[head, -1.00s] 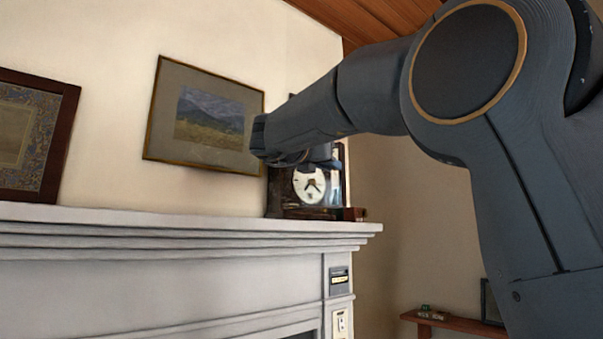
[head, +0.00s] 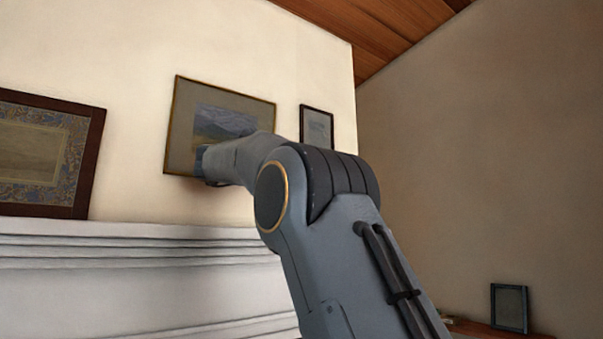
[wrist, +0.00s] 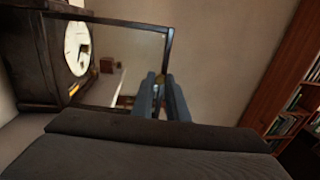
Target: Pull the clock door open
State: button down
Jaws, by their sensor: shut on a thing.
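The clock (wrist: 28,62), dark with a white dial (wrist: 77,48), stands at the left of the wrist view. Its door (wrist: 125,23) is a thin dark frame, see-through in the middle, that stands swung out from the case toward the right. My gripper (wrist: 163,88) is shut on the door at the frame's outer edge; the exact grip spot is partly hidden by the fingers. In the head view my arm covers the place of the clock, and neither the clock nor my fingertips can be seen there.
A white mantel (head: 130,240) runs along the wall at the left. Framed pictures hang above it, one (head: 222,105) behind my arm. A bookcase (wrist: 290,95) stands at the right of the wrist view. A low shelf with a small frame (head: 509,307) is at lower right.

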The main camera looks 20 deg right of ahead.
dwell(0.3)
jog(key=c, duration=1.7)
grip_release()
jog(key=shift+c, duration=0.2)
jog(key=shift+a, duration=0.1)
jog(key=a+b, duration=0.1)
jog(key=a, duration=0.6)
jog(key=shift+s+a, duration=0.3)
jog(key=shift+a, duration=0.05)
